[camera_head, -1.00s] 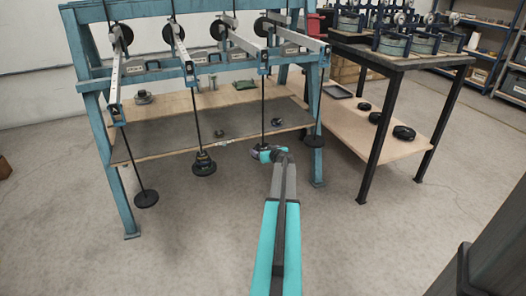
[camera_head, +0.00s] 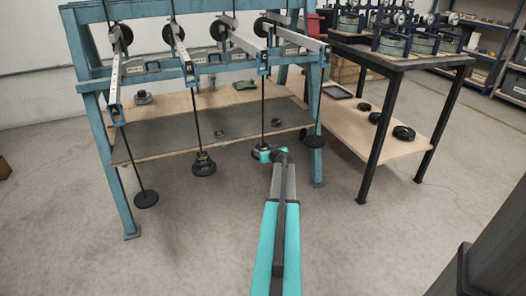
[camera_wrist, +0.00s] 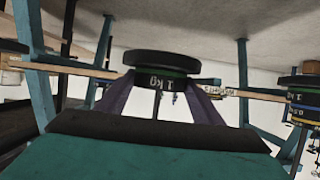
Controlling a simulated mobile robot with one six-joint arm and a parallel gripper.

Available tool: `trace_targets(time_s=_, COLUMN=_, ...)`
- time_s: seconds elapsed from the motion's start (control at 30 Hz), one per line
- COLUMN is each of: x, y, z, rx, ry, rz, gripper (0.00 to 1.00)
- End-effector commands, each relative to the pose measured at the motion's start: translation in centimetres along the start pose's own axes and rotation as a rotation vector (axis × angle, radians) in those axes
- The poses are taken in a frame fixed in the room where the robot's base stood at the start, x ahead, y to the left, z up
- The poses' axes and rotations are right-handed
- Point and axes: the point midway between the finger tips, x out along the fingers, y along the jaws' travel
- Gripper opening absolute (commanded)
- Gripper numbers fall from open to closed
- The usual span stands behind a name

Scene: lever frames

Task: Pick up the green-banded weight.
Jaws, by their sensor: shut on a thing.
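The green-banded weight (camera_wrist: 158,82) is a dark disc marked 1 KG. In the wrist view it sits between my two dark purple fingers, directly against a wider black disc (camera_wrist: 160,62) that looks like a hanger plate. My gripper (camera_wrist: 158,100) is shut on the weight. In the head view my gripper (camera_head: 261,153) is at the low end of the third hanging rod (camera_head: 263,108), in front of the frame's lower shelf. The weight is mostly hidden by the gripper there.
A blue lever frame (camera_head: 103,110) holds several rods. Banded weights are stacked on the second rod (camera_head: 203,163), also at the wrist view's right edge (camera_wrist: 304,105). Bare plates hang left (camera_head: 146,199) and right (camera_head: 314,141). A table (camera_head: 395,62) stands right. Foreground floor is clear.

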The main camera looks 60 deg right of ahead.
Motion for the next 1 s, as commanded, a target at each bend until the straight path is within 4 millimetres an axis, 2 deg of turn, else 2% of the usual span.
trace_targets(time_s=0.03, x=0.0, y=0.0, z=0.0, rx=0.0, ry=0.0, rz=0.0, gripper=0.2)
trace_targets(time_s=0.07, x=0.0, y=0.0, z=0.0, rx=0.0, ry=0.0, rz=0.0, gripper=0.16)
trace_targets(time_s=0.47, x=-0.2, y=0.0, z=-0.6, rx=0.0, ry=0.003, rz=0.001, gripper=0.16)
trace_targets(time_s=0.67, x=-0.8, y=0.0, z=-1.9, rx=0.0, ry=0.004, rz=0.002, gripper=0.16)
trace_targets(time_s=0.83, x=-1.6, y=0.0, z=-4.0, rx=0.0, ry=0.005, rz=0.001, gripper=0.16)
trace_targets(time_s=1.0, x=-3.5, y=-0.1, z=-2.9, rx=0.0, ry=0.003, rz=0.001, gripper=0.16)
